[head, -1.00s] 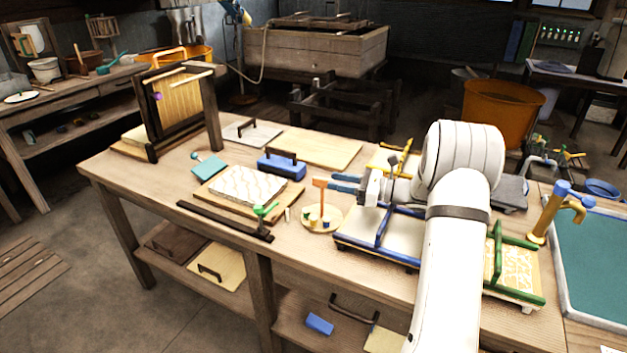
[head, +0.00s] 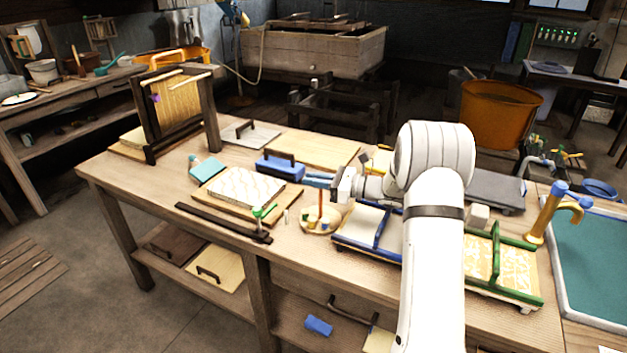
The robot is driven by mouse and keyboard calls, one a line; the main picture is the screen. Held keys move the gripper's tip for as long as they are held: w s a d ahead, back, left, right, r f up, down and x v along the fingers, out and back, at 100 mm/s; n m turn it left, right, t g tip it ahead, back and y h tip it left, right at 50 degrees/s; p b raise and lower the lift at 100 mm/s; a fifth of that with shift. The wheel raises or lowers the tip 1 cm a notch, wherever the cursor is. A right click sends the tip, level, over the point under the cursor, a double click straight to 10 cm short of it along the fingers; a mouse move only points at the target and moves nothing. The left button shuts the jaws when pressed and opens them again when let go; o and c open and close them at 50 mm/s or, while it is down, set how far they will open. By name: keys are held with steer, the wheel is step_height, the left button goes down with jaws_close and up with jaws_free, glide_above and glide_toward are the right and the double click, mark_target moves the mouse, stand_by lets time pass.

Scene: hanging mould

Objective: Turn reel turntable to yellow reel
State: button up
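The reel turntable (head: 314,231) is a small round wooden disc on the bench, with an upright brown post on it. My gripper (head: 306,180) has blue fingers pointing left, at the top of the post in the picture. The post's top is hidden by or behind the fingers. I cannot tell whether the fingers touch it or how far apart they are.
A blue block with a dark handle (head: 279,169) lies just left of my fingers. A board with a white patterned sheet (head: 245,188) is left of the turntable. A blue-framed tray (head: 366,231) is close at its right, and a green-framed tray (head: 500,268) is further right.

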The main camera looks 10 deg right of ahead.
jaws_close()
steer(key=shift+m+t+h, duration=0.3)
steer(key=shift+m+t, duration=0.1)
steer(key=shift+t, duration=0.2)
steer(key=m+t+h+b, duration=0.1)
steer(key=m+t, duration=0.1)
steer(key=shift+w+f+t+h+b, duration=0.1)
steer(key=shift+w+t+h+b, duration=0.05)
steer(key=shift+t+h+b, duration=0.2)
steer(key=m+t+h+b, duration=0.2)
steer(key=h+b, duration=0.1)
steer(key=shift+w+d+f+m+t, duration=0.1)
steer(key=shift+d+f+m+t, duration=0.05)
steer(key=shift+m+t, duration=0.2)
steer(key=m+t+h+b, duration=0.1)
steer(key=h+b, duration=0.1)
steer(key=m+t+h+b, duration=0.1)
steer(key=m+h+b, duration=0.1)
steer(key=b, duration=0.1)
steer(key=m+t+h+b, duration=0.1)
steer(key=h+b, duration=0.1)
steer(key=shift+w+d+r+m+h, duration=0.2)
steer(key=shift+d+r+m+h, duration=0.05)
steer(key=shift+d, duration=0.1)
steer(key=shift+r, duration=0.1)
